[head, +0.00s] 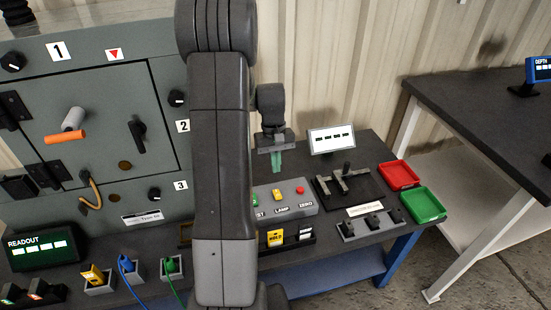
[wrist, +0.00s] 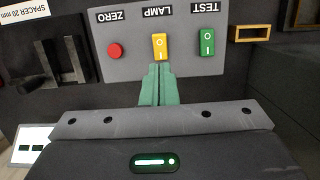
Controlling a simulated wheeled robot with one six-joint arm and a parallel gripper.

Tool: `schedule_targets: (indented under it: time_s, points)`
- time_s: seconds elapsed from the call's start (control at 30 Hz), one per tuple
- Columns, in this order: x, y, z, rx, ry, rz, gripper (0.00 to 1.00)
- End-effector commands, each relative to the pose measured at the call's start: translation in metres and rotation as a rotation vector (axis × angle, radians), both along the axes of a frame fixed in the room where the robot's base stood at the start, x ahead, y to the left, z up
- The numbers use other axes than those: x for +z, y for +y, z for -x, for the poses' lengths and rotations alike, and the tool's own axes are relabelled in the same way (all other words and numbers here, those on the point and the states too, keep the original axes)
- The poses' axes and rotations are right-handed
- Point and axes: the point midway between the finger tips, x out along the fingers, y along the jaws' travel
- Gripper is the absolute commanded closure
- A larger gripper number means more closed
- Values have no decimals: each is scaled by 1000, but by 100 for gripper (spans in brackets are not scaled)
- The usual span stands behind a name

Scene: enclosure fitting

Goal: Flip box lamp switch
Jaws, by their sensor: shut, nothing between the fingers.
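The grey switch box (head: 308,205) stands on the dark bench and also fills the top of the wrist view (wrist: 135,70). Its yellow LAMP rocker switch (wrist: 160,43) sits between the green TEST rocker (wrist: 207,43) and the round red ZERO button (wrist: 115,50). The LAMP switch also shows in the head view (head: 277,195). My gripper (head: 276,170) points down above the box, its green fingers closed together and empty. In the wrist view the fingertips (wrist: 158,68) meet the near edge of the LAMP switch; I cannot tell if they touch it.
A grey panel (head: 100,90) with knobs and a handle stands at left. A lever unit (head: 347,183), a red tray (head: 398,175) and a green tray (head: 423,205) are right of the box. A small white display (head: 331,139) stands behind. My arm hides part of the bench.

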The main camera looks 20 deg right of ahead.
Motion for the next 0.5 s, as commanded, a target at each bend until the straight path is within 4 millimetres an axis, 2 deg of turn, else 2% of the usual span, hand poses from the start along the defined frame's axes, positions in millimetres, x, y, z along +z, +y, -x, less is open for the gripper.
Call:
schedule_targets:
  time_s: [0.03,0.2,0.33,0.5]
  points:
    - [-14,0,3,0,5,-1,100]
    - [-49,1,10,0,5,-1,100]
    - [-69,1,14,0,4,-1,100]
    - [-84,1,16,0,1,0,100]
